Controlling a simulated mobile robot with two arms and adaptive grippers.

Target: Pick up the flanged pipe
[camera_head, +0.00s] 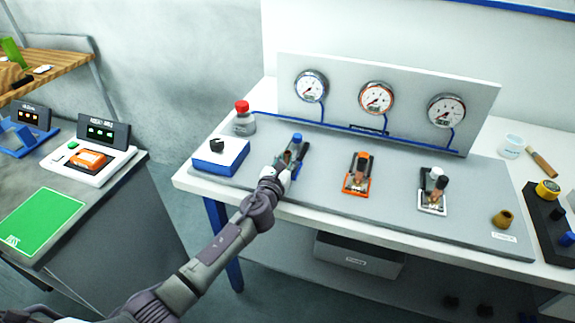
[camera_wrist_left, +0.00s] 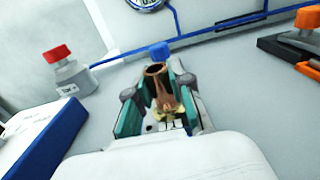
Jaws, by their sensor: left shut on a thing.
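The flanged pipe (camera_wrist_left: 158,88) shows in the left wrist view as a copper tube with a wider brass-coloured base. It stands between the teal-padded fingers of my left gripper (camera_wrist_left: 158,103), which is shut on it. In the head view my left gripper (camera_head: 291,157) is at the left fixture on the grey board, beside a blue knob (camera_head: 297,137). The blue knob (camera_wrist_left: 159,51) shows just behind the pipe in the wrist view. The pipe is mostly hidden by the gripper in the head view. I cannot tell whether its base touches the board. My right gripper is not in view.
An orange clamp (camera_head: 360,173) and a white clamp (camera_head: 433,192) stand to the right. A blue-and-white box (camera_head: 219,158) and a red-capped bottle (camera_head: 243,120) are to the left. A gauge panel (camera_head: 340,92) rises behind. A brass-coloured cup (camera_head: 503,218) stands near the board's right end.

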